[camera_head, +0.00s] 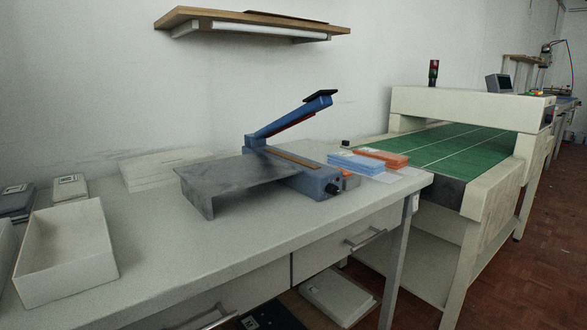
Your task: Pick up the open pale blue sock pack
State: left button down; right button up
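Pale blue flat packs (357,163) lie in a small stack or group near the right end of the white table, just right of the blue sealer. I cannot tell from here which of them is open. Orange flat packs (384,158) lie right behind them, close beside or touching. Neither of my grippers shows in the head view.
A blue sealer (310,180) with its arm raised and a grey metal plate (240,177) stands left of the packs. An open white box (65,250) is at the table's left. A green conveyor (445,145) stands beyond the right edge. The table's front middle (180,245) is clear.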

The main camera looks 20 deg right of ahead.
aim_at(373, 168)
jog(key=i+l+u, duration=0.1)
jog(key=i+l, duration=0.15)
jog(key=i+l+u, duration=0.15)
jog(key=l, duration=0.3)
jog(key=i+l+u, duration=0.1)
jog(key=i+l, duration=0.15)
jog(key=l, duration=0.15)
